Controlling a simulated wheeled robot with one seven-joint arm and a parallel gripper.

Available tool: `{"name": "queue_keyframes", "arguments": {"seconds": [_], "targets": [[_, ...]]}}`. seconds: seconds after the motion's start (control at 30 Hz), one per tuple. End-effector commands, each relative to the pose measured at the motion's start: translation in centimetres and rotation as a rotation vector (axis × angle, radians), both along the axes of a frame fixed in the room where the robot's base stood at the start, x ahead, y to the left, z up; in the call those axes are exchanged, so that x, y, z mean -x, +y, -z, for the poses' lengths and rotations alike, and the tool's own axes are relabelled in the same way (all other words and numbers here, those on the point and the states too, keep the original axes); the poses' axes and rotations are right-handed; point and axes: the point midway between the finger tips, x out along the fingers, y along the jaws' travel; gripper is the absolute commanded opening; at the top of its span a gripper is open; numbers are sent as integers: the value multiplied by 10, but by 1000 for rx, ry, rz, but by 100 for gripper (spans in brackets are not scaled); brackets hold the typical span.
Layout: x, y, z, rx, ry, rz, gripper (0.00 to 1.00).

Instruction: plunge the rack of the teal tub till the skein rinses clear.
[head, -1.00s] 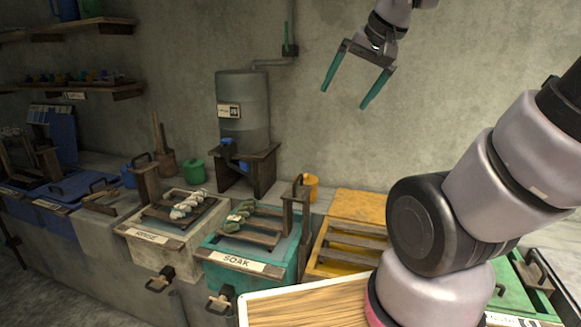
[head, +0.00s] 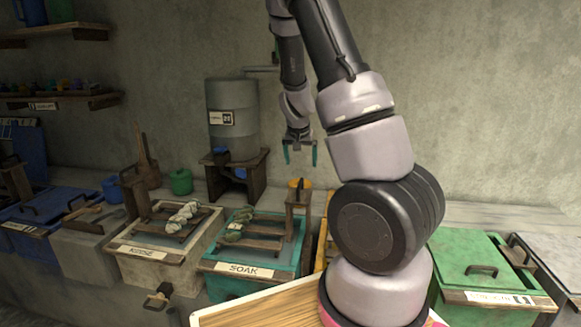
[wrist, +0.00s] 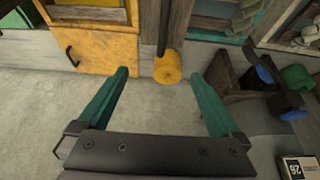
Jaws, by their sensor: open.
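The teal tub (head: 248,288), labelled SOAK, stands in the row of tubs in the head view. Its wooden slatted rack (head: 262,231) shows in the top opening, with an upright handle post (head: 299,222) at the right. A grey-green skein (head: 238,225) lies on the rack. In the wrist view the teal tub (wrist: 268,25) is partly visible at the upper right, cut off by the frame.
A whitish RINSE tub (head: 150,270) with a pale skein (head: 183,214) stands left of the teal tub. A green lidded tub (head: 470,262) is at right.

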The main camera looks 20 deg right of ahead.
Motion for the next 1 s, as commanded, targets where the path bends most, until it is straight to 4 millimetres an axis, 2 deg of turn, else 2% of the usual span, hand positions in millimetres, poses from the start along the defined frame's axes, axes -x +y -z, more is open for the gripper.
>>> {"name": "queue_keyframes", "arguments": {"seconds": [0.27, 0.73, 1.0], "targets": [[0, -3, 21, 8, 3, 2, 100], [0, -2, 87, 6, 4, 1, 100], [0, -2, 89, 7, 2, 0, 100]]}}
